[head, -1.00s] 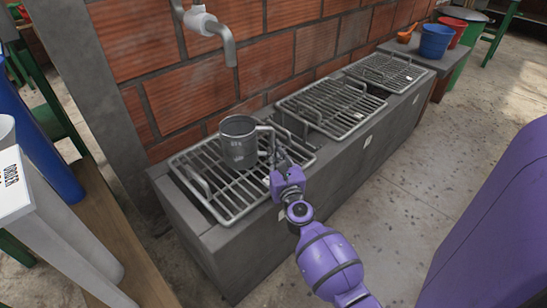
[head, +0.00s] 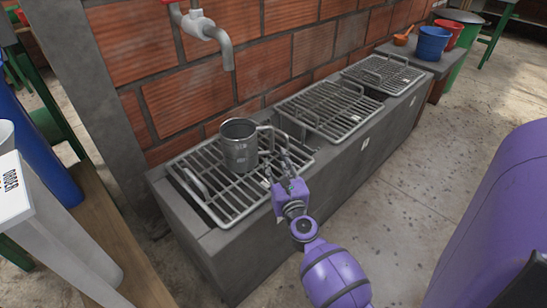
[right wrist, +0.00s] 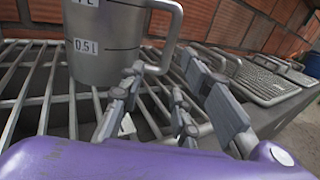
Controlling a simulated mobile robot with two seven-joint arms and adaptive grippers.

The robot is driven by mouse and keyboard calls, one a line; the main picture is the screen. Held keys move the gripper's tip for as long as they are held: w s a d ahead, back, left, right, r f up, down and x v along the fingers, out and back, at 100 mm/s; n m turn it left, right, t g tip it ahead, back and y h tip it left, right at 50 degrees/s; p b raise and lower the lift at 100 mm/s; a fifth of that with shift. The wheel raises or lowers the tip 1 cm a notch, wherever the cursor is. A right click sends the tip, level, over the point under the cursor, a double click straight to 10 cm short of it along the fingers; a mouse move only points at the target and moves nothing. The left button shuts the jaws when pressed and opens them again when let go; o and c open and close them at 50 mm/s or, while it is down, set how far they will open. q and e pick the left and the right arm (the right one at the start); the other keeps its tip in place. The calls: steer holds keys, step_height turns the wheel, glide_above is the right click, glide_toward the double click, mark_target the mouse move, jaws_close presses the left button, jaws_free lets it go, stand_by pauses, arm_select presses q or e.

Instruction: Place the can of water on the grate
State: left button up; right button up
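The can (head: 238,147) is a grey metal measuring cup with a side handle. It stands upright on the nearest grate (head: 222,200), under the tap. In the right wrist view the can (right wrist: 105,40) shows a 0.5 l mark, and its handle points right. My right gripper (head: 283,163) is just in front and right of the can, its fingers spread and empty. In the right wrist view the right gripper (right wrist: 170,95) has a clear gap between its fingers, close to the handle. Whether water is in the can is hard to tell. My left gripper is out of view.
A tap (head: 212,32) sticks out of the brick wall above the can. Two more grates, a middle one (head: 332,110) and a far one (head: 385,75), lie along the concrete block. A blue bucket (head: 434,43) and a red bucket stand beyond. The floor at right is open.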

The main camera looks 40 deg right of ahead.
steer(key=v, duration=0.8)
steer(key=s+a+f+n+g+y, duration=0.2)
steer(key=s+a+f+n+y, duration=0.2)
steer(key=s+a+f+n, duration=0.5)
steer(key=s+a+f+n+g+y, duration=0.1)
steer(key=s+a+f+n+y, duration=0.2)
steer(key=s+n, duration=0.7)
steer(key=s+a+f+n+g, duration=0.1)
steer(key=s+f+n+g, duration=0.1)
steer(key=s+n, duration=0.5)
steer(key=s+a+f+n+g, duration=0.2)
steer(key=s+n+g, duration=0.1)
steer(key=s+n, duration=0.5)
steer(key=s+a+f+n+g, duration=0.2)
steer(key=s+n, duration=0.5)
steer(key=s, duration=0.4)
steer(key=shift+a+f+n+g+y, duration=0.3)
steer(key=shift+f+g, duration=0.1)
steer(key=shift+g, duration=0.2)
